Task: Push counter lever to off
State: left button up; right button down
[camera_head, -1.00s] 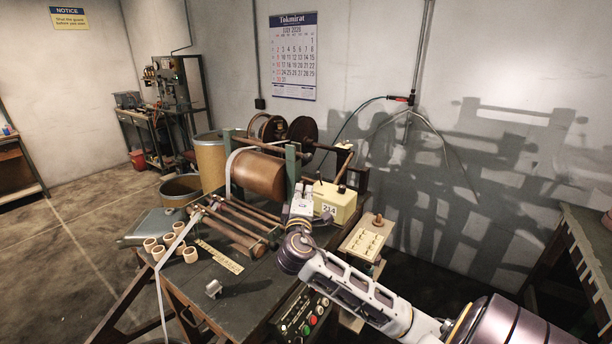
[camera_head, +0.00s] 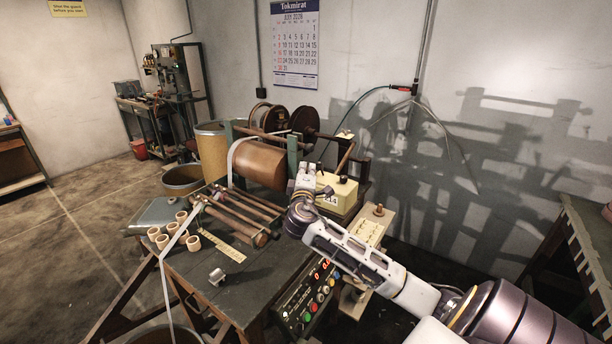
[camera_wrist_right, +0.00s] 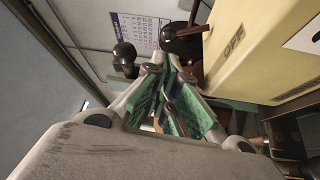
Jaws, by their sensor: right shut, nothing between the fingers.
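The counter (camera_head: 345,194) is a pale yellow box on the bench beside the copper-coloured drum. Its side reads OFF in the right wrist view (camera_wrist_right: 275,50). A dark round knob (camera_wrist_right: 186,40) shows close to that side, just beyond the fingers, and a black ball knob (camera_wrist_right: 124,52) stands farther left. I cannot tell which belongs to the counter lever, or its exact position. My right gripper (camera_head: 304,168) is at the box's left side. Its green-padded fingers (camera_wrist_right: 164,72) are shut and empty; contact with a knob is not clear. My left gripper is out of view.
The drum (camera_head: 258,165) and its green frame stand left of the gripper. Rollers (camera_head: 238,215), several cardboard rings (camera_head: 180,232) and a small metal piece (camera_head: 217,277) lie on the bench. A button panel (camera_head: 308,295) is at the bench front, below my arm.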

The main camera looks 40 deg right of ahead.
jog(key=shift+w+d+r, duration=0.15)
jog(key=shift+w+d, duration=0.25)
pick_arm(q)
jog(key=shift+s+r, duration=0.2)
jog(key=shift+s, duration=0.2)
pick_arm(e)
jog(key=shift+x, duration=0.95)
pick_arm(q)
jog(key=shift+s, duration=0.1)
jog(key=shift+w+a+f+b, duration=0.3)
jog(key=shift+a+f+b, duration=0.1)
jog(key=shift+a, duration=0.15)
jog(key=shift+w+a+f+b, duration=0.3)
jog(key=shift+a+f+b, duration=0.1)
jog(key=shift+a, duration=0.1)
pick_arm(e)
jog(key=shift+s+m, duration=0.15)
jog(key=shift+m, duration=0.25)
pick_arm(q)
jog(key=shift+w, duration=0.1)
